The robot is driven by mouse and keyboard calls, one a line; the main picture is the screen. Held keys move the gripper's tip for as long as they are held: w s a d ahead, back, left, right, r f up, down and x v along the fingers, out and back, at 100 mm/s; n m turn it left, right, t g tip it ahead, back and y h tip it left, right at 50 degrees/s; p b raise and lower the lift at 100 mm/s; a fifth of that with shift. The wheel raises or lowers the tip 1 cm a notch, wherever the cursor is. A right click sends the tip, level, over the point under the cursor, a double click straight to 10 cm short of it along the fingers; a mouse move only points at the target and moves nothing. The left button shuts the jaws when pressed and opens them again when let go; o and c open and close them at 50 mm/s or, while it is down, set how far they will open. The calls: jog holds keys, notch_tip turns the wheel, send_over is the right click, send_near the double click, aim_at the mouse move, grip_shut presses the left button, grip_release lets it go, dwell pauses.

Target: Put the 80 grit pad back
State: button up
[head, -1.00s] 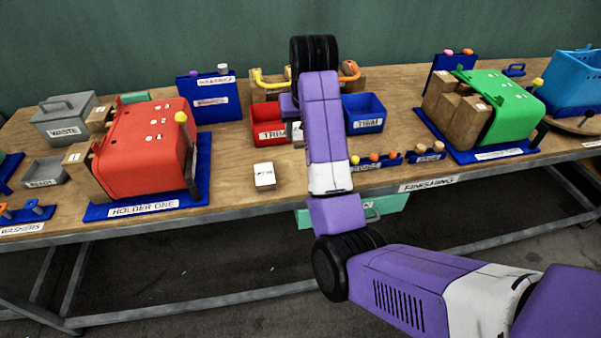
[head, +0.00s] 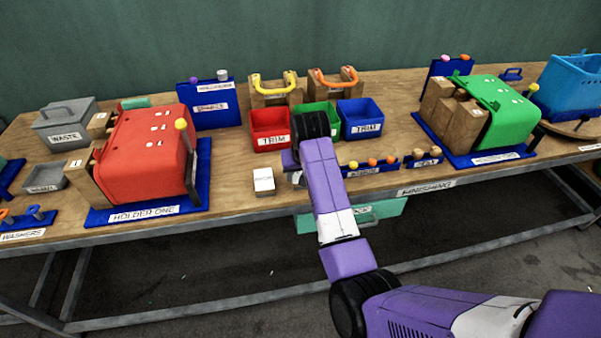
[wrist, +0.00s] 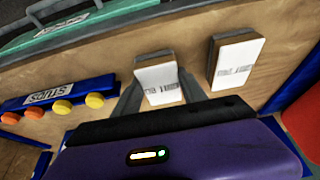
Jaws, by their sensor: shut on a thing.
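My gripper (wrist: 160,95) is shut on a small pad (wrist: 160,78) with a white face and printed marks. The print is too small and tilted to read, so I cannot tell the grit. The pad sits between the two grey fingers, at or just above the wooden table near its front edge; I cannot tell whether it touches. A second, similar white-faced pad (wrist: 238,58) lies beside it, apart from the fingers. In the head view this second pad (head: 264,181) lies left of my gripper (head: 293,172). My wrist mostly hides the held pad there.
The studs rack (wrist: 62,104) with orange and yellow knobs is close to the held pad. Red (head: 270,126) and blue (head: 360,117) trim bins stand behind. The red holder (head: 150,155) is left, the green one (head: 497,108) right. A green drawer (head: 372,213) hangs below the table edge.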

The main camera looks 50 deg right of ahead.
jog(key=shift+f, duration=0.1)
jog(key=o, duration=1.3)
jog(key=v, duration=1.2)
jog(key=shift+d, duration=0.1)
jog(key=s+a+f+n+t+h, duration=0.15)
jog(key=s+f, duration=0.35)
jog(key=f, duration=0.5)
jog(key=s+a+f+n+t, duration=0.45)
jog(key=s+a, duration=0.25)
jog(key=s, duration=0.3)
jog(key=s+a+r+t+y, duration=0.1)
jog(key=s+a+r, duration=0.3)
jog(key=s, duration=0.3)
jog(key=s+a+r+t+y, duration=0.1)
jog(key=s+a+r+t, duration=0.1)
jog(key=s+a+r, duration=0.3)
jog(key=s+a+r+t+y, duration=0.2)
jog(key=s+a+r, duration=0.2)
jog(key=s, duration=0.4)
jog(key=shift+s+a+r+n, duration=0.25)
jog(key=shift+s+r+n, duration=0.05)
jog(key=shift+r+n, duration=0.1)
